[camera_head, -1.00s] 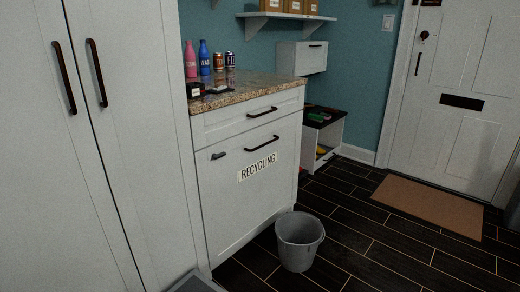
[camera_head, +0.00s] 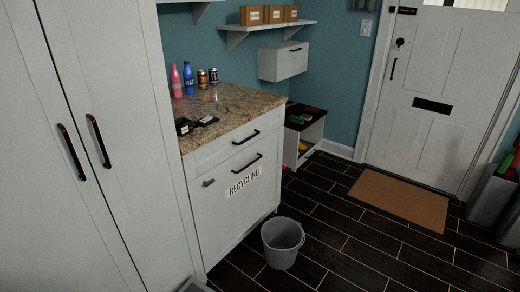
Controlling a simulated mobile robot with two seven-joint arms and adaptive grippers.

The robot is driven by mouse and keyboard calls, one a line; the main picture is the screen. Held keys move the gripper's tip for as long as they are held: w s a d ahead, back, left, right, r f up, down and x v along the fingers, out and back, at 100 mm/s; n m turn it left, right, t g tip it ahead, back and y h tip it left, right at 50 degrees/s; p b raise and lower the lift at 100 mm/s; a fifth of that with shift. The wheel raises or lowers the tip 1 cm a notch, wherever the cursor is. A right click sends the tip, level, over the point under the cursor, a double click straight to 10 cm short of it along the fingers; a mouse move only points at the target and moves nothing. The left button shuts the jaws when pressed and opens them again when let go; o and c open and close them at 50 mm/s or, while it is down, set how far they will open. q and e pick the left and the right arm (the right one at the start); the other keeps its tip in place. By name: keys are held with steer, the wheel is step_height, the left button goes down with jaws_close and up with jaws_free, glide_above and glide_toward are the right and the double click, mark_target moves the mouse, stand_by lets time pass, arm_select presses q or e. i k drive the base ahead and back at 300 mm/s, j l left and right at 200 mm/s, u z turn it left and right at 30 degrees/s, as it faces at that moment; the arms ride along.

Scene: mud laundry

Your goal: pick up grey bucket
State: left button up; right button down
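The grey bucket (camera_head: 283,246) stands upright on the dark plank floor, just in front of the right part of the white recycling cabinet (camera_head: 226,217). Its open top faces up and I see nothing inside it. Neither of my grippers shows in the head view.
A tall white cupboard (camera_head: 105,215) fills the left side. A granite counter (camera_head: 240,106) holds bottles and cans. A brown doormat (camera_head: 400,201) lies before the white door (camera_head: 432,110). Grey bins (camera_head: 490,198) stand at the right edge. The floor right of the bucket is clear.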

mark_target(282, 237)
steer(key=i+l+u, duration=0.1)
steer(key=i+l, duration=0.15)
steer(key=i+l+u, duration=0.1)
steer(key=l, duration=0.3)
steer(key=i+l+u, duration=0.1)
steer(key=i+l, duration=0.25)
steer(key=i+l+u, duration=0.1)
steer(key=l, duration=0.25)
steer(key=i+l+u, duration=0.15)
steer(key=i+l, duration=0.15)
steer(key=i+l+u, duration=0.1)
steer(key=l, duration=0.35)
